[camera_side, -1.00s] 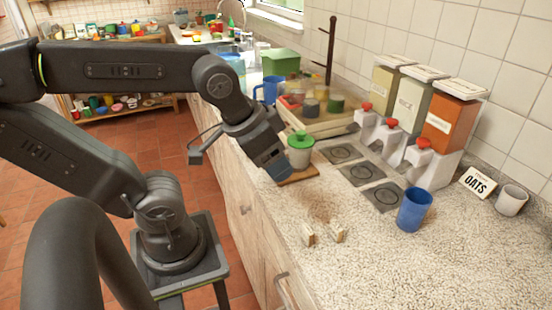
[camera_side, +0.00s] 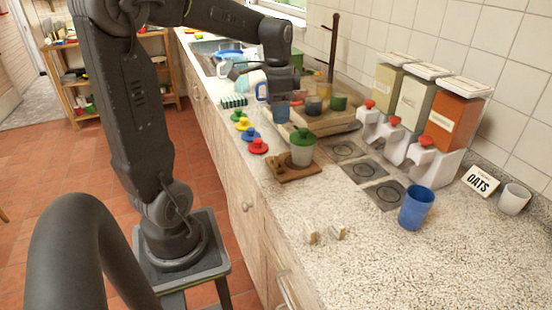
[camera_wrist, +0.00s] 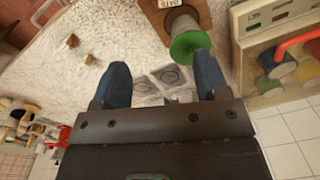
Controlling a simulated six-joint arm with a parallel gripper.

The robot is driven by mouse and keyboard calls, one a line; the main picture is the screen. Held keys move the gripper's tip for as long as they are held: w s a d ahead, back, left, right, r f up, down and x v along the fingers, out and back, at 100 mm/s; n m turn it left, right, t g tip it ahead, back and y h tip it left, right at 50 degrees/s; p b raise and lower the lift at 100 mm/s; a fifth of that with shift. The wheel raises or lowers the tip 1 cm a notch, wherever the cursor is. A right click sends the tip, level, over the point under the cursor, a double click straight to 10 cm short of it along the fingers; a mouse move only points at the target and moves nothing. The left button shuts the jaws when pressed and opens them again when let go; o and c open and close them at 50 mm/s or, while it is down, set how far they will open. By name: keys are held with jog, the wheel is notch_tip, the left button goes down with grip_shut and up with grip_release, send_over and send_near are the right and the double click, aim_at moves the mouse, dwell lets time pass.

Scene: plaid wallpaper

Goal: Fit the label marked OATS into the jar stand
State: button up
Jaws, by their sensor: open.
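The jar stand is a wooden board (camera_side: 301,174) on the counter, carrying a pale jar with a green lid (camera_side: 302,146). In the wrist view the board (camera_wrist: 153,13) is at the top edge, with the jar's green lid (camera_wrist: 187,41) beside it. A small white label (camera_wrist: 172,3) with dark letters, apparently OATS, is at the board; the frame edge cuts it, so its seating is unclear. A larger OATS card (camera_side: 481,181) leans at the wall. My gripper (camera_side: 283,108) is open beyond the stand, its blue fingers (camera_wrist: 163,78) apart and empty.
Red, blue, yellow and green knobbed lids (camera_side: 258,146) line the counter's front edge. A tray with cups (camera_side: 326,119) stands behind the board. Dispensers (camera_side: 425,162), a blue cup (camera_side: 415,208) and a white cup (camera_side: 514,199) stand right. The front counter is mostly clear.

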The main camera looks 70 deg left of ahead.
jog(key=a+f, duration=0.1)
jog(key=a, duration=0.2)
send_over(276, 152)
jog(key=f, duration=0.8)
jog(key=shift+a, duration=0.3)
jog(key=shift+d+f, duration=0.15)
jog(key=shift+f, duration=1.3)
jog(key=shift+d+f, duration=0.15)
jog(key=shift+f, duration=1.25)
jog(key=shift+c, duration=0.3)
jog(key=c, duration=1)
jog(key=shift+r, duration=0.15)
